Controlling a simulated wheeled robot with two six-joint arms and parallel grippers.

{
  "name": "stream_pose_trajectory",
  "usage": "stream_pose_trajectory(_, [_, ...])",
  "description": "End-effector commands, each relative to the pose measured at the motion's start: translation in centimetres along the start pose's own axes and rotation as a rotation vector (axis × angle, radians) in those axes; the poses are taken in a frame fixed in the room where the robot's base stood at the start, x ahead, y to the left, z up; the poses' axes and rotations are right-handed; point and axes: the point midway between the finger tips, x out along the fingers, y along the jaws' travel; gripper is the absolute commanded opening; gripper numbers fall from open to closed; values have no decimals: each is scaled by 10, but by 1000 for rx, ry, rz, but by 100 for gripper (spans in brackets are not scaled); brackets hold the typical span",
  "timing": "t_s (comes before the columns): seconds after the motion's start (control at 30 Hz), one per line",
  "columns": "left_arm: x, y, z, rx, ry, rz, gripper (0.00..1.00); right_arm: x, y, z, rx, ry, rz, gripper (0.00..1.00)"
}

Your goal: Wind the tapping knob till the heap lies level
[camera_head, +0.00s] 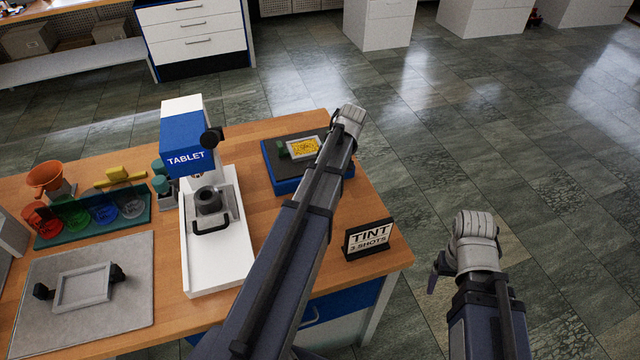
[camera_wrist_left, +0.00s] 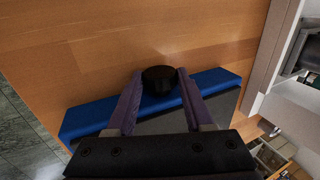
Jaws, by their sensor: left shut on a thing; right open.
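The tapping unit is a blue base with a dark top (camera_head: 272,164), at the far right of the bench. A pale-framed tray (camera_head: 293,144) on it holds a yellow heap (camera_head: 305,147). The heap looks patchy; I cannot tell how level it is. A black knob (camera_wrist_left: 159,79) shows in the left wrist view beside the blue base (camera_wrist_left: 85,122). My left gripper (camera_wrist_left: 158,88) is shut on this knob, one finger on each side. In the head view my left arm hides the knob and gripper. My right gripper (camera_head: 438,272) is open and empty, over the floor off the bench's right side.
A white tablet press (camera_head: 182,112) stands left of my left arm. A TINT sign (camera_head: 369,239) stands near the bench's right edge. A teal rack (camera_head: 95,222) with coloured dishes and a grey plate (camera_head: 130,300) with a frame lie at left.

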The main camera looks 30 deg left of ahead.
Motion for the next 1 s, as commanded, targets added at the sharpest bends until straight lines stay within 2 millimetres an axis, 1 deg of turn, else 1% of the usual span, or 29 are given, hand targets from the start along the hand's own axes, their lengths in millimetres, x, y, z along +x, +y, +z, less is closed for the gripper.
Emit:
stream_pose_trajectory(0.13, [1, 2, 1, 1, -4, -34, 0, 4, 0, 0, 0, 0, 0, 82])
stream_pose_trajectory(0.63, [0, 1, 2, 2, -4, -52, 0, 4, 0, 0, 0, 0, 0, 82])
stream_pose_trajectory(0.67, [0, 1, 2, 2, -4, -52, 54, 4, 0, 0, 0, 0, 0, 82])
stream_pose_trajectory(0.9, [-1, 1, 1, 1, -2, -52, 81, 4, 0, 0, 0, 0, 0, 82])
stream_pose_trajectory(1.0, [-1, 1, 1, 1, -2, -52, 82, 4, 0, 0, 0, 0, 0, 82])
